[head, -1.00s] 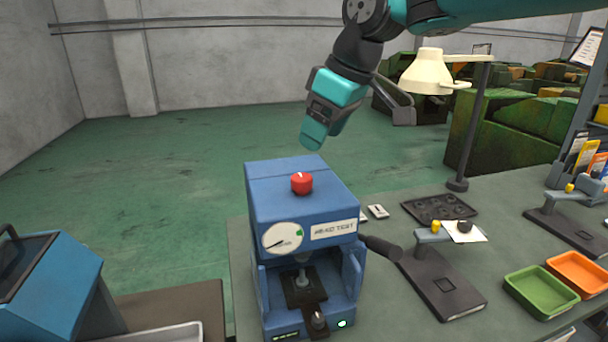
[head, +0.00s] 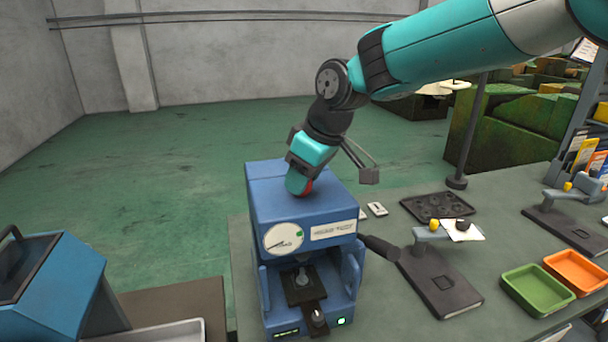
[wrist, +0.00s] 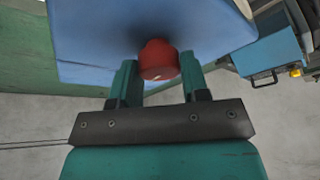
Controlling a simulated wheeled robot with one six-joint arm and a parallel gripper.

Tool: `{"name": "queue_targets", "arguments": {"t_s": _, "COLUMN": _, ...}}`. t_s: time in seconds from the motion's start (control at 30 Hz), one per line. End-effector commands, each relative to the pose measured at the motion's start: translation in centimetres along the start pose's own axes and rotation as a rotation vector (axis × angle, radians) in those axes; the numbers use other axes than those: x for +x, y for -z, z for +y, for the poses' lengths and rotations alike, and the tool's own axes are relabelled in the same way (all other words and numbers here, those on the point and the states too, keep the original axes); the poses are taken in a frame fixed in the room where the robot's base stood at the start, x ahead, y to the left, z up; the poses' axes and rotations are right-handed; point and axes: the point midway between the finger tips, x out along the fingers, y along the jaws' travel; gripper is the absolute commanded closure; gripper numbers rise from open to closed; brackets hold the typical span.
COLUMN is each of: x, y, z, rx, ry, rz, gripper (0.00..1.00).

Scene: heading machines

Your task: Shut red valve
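The red valve (wrist: 158,60) is a round knob on top of the blue test machine (head: 300,205). In the head view the red valve (head: 308,188) is mostly hidden behind my gripper (head: 299,186). In the wrist view my gripper (wrist: 160,80) has its two teal fingers apart, one on each side of the red knob. A round white gauge (head: 284,239) with a dark needle is on the machine's front.
A black lever (head: 380,247) sticks out at the machine's right. Farther right on the bench are a dark fixture (head: 440,283), a green tray (head: 538,290) and an orange tray (head: 577,272). A lamp post (head: 466,135) rises behind. Another blue machine (head: 60,290) stands at left.

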Motion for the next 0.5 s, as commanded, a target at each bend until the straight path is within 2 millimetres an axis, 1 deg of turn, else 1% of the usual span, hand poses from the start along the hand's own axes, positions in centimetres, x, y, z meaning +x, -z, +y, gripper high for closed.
{"name": "queue_targets", "arguments": {"t_s": 0.03, "x": -0.02, "y": 0.00, "z": 0.00, "rx": 0.000, "ry": 0.000, "rz": 0.000, "gripper": 0.70}}
{"name": "queue_targets", "arguments": {"t_s": 0.1, "x": -0.03, "y": 0.00, "z": 0.00, "rx": 0.000, "ry": 0.000, "rz": 0.000, "gripper": 0.82}}
{"name": "queue_targets", "arguments": {"t_s": 0.37, "x": -0.03, "y": 0.02, "z": -0.03, "rx": 0.016, "ry": -0.007, "rz": 0.001, "gripper": 0.82}}
{"name": "queue_targets", "arguments": {"t_s": 0.5, "x": -0.03, "y": 0.05, "z": -0.09, "rx": 0.061, "ry": -0.026, "rz": 0.002, "gripper": 0.82}}
